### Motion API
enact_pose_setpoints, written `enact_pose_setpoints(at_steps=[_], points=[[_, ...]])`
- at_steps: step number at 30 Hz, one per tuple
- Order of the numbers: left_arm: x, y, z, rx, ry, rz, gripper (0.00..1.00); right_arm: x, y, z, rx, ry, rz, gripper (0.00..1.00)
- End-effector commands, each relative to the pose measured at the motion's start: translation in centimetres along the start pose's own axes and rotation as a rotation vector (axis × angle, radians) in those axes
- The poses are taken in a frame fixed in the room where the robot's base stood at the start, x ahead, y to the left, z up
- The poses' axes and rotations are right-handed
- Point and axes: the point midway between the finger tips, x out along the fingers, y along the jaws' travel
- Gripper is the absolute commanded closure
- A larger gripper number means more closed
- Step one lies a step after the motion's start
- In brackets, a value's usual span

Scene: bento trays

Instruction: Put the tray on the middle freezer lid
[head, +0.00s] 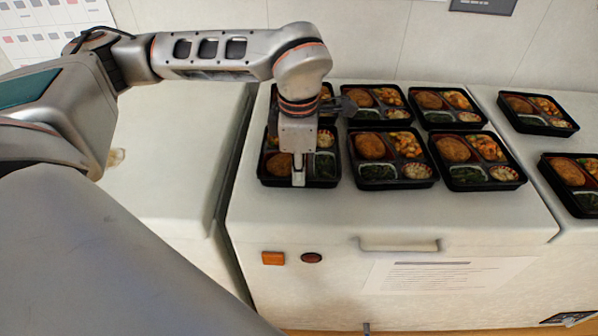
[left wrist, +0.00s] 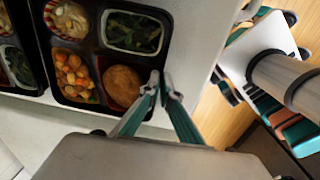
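A black bento tray (head: 268,178) with a brown patty, greens and other food lies at the front left of the freezer lid in the middle of the picture (head: 290,212). My left gripper (head: 299,180) points down at this tray's front edge. In the left wrist view the two fingertips (left wrist: 161,84) are close together, one on each side of the rim of the tray (left wrist: 166,62), and look shut on it. The tray looks level; I cannot tell whether it touches the lid. My right gripper is in neither view.
Several more filled trays stand close by on this lid, such as one to the right (head: 350,160). The right freezer lid (head: 530,148) carries trays too. The left lid (head: 160,190) shows bare around a stain. A wall stands behind.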

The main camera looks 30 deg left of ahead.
Motion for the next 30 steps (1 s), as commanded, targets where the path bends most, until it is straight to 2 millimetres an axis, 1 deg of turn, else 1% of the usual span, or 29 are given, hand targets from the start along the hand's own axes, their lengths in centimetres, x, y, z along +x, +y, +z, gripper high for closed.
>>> enact_pose_setpoints(at_steps=[4,7,8,9,10,20,23,26,30], points=[[-0.1,0.1,0.0,0.0,-0.001,0.002,1.0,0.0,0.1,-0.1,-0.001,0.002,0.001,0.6],[0.1,0.0,0.0,0.0,-0.001,0.001,1.0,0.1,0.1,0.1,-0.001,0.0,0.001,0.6],[0.2,0.0,0.0,0.0,0.0,0.0,0.95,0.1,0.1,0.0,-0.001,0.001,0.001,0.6],[0.2,0.0,0.0,0.0,0.0,0.0,0.85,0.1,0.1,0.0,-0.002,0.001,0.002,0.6],[0.1,0.0,0.0,0.0,0.0,0.0,0.79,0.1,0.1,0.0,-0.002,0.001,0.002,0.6],[0.0,0.0,0.0,0.0,0.0,0.0,0.79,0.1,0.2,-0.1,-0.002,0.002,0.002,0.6],[-0.6,0.1,0.0,-0.001,-0.001,0.002,0.79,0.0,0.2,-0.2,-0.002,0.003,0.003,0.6],[-1.9,0.1,0.1,-0.001,-0.002,0.004,0.79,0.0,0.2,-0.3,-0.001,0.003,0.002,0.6],[-4.7,0.1,0.1,-0.001,-0.004,0.006,0.79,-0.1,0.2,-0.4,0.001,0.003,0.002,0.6]])
